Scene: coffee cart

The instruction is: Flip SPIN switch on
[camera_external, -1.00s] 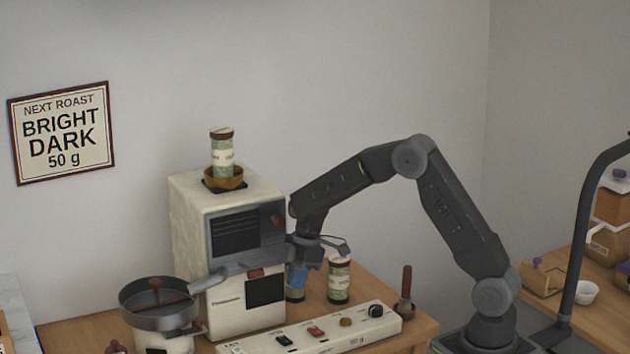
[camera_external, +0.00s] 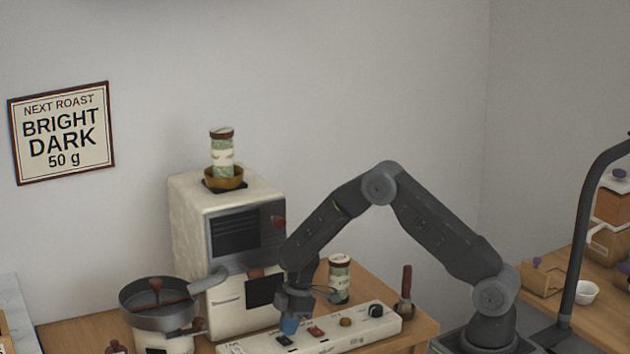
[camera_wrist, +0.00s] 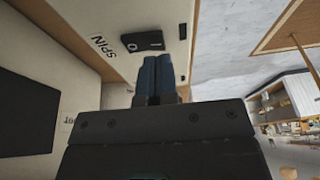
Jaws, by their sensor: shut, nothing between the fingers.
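The SPIN switch (camera_wrist: 143,41) is a small black rocker on a long pale control panel (camera_external: 250,346), next to the printed word SPIN in the wrist view. In the external view, the black switch (camera_external: 284,340) is at the panel's left part. My gripper (camera_external: 289,327) is shut and empty, with blue fingers pointing down just above and behind this switch. In the wrist view, the shut fingertips (camera_wrist: 158,58) are close beside the switch. I cannot tell whether they touch it, or which way the rocker is set.
On the panel, a red switch (camera_external: 315,330), a brown knob (camera_external: 345,322) and a black knob (camera_external: 375,310) lie to the right. The cream roaster (camera_external: 190,230) stands behind, with a pan (camera_external: 140,315) at left. A jar (camera_external: 340,280) and a brush (camera_external: 405,295) stand right.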

